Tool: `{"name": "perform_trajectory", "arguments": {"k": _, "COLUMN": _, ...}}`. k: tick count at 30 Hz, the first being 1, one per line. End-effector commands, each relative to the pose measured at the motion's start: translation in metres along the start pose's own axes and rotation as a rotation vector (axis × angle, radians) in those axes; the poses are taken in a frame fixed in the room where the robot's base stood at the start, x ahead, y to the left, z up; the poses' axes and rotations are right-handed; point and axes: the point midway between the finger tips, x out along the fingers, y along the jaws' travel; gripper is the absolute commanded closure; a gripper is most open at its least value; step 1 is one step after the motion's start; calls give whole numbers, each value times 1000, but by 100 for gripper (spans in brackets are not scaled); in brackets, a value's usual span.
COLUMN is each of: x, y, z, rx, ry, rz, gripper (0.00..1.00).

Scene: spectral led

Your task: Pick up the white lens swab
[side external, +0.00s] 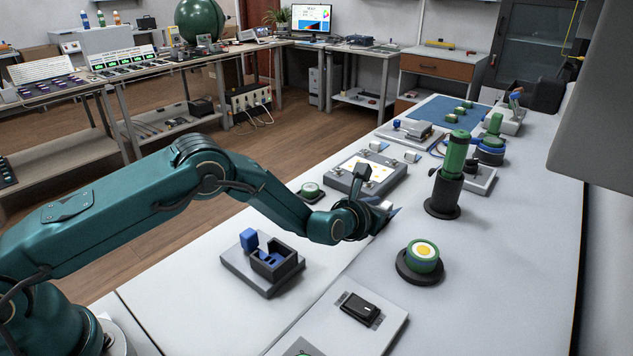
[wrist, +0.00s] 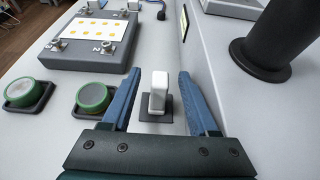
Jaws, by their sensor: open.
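The white lens swab (wrist: 158,90) shows in the wrist view as a small upright white block on a dark square pad (wrist: 155,115). My gripper (wrist: 158,77) is open. Its two blue fingers stand left and right of the swab in the picture, with a visible gap on each side. In the side external view my gripper (side external: 386,212) is low over the white bench, and a pale shape shows by its fingers. I cannot tell there whether that shape is the swab.
A grey plate with a yellow-dotted card (wrist: 101,27) and two green round parts in black holders (wrist: 92,97) lie left of my gripper. A black stand (side external: 443,207) with a green cylinder is to the right. A green disc with a yellow centre (side external: 424,252) sits nearer the camera.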

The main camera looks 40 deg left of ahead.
Motion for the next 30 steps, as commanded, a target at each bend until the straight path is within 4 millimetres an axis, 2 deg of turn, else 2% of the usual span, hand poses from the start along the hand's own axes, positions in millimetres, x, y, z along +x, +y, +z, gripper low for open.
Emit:
{"name": "perform_trajectory", "arguments": {"k": 12, "x": 6, "y": 0, "z": 0, "rx": 0, "ry": 1, "rz": -1, "gripper": 40}}
{"name": "perform_trajectory", "arguments": {"k": 14, "x": 6, "y": 0, "z": 0, "rx": 0, "ry": 1, "rz": -1, "gripper": 63}}
{"name": "perform_trajectory", "arguments": {"k": 15, "x": 6, "y": 0, "z": 0, "rx": 0, "ry": 0, "rz": -1, "gripper": 78}}
{"name": "perform_trajectory", "arguments": {"k": 17, "x": 6, "y": 0, "z": 0, "rx": 0, "ry": 1, "rz": -1, "gripper": 100}}
{"name": "perform_trajectory", "arguments": {"k": 26, "x": 6, "y": 0, "z": 1, "rx": 0, "ry": 0, "rz": -1, "gripper": 100}}
{"name": "perform_trajectory", "arguments": {"k": 30, "x": 2, "y": 0, "z": 9, "rx": 0, "ry": -2, "rz": -1, "gripper": 100}}
